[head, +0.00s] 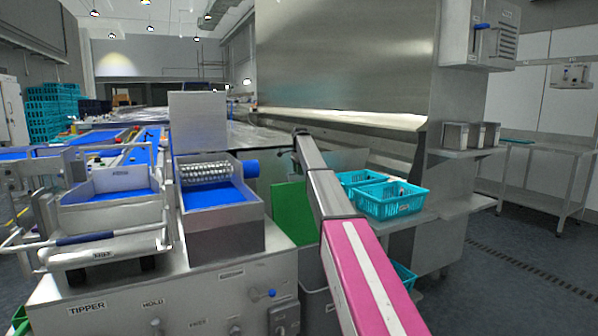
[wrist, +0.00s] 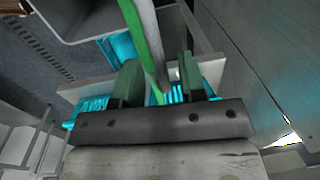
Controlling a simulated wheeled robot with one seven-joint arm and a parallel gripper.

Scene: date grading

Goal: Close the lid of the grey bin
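The grey bin (head: 316,290) stands low behind the machine's right end in the head view, mostly hidden by the machine and my arm. Its green lid (head: 291,212) stands raised, roughly upright. In the wrist view the bin's grey rim (wrist: 88,38) shows at upper left, and the green lid (wrist: 142,40) is seen nearly edge-on. My gripper (wrist: 160,76) is open, with one finger on each side of the lid's edge; I cannot tell whether either finger touches it. My gripper is hidden in the head view.
Turquoise crates (head: 391,198) sit on a steel shelf right of my arm. The tipper machine (head: 200,285) stands close on the left. A large steel hood (head: 345,60) rises behind. Open floor (head: 500,285) lies at right.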

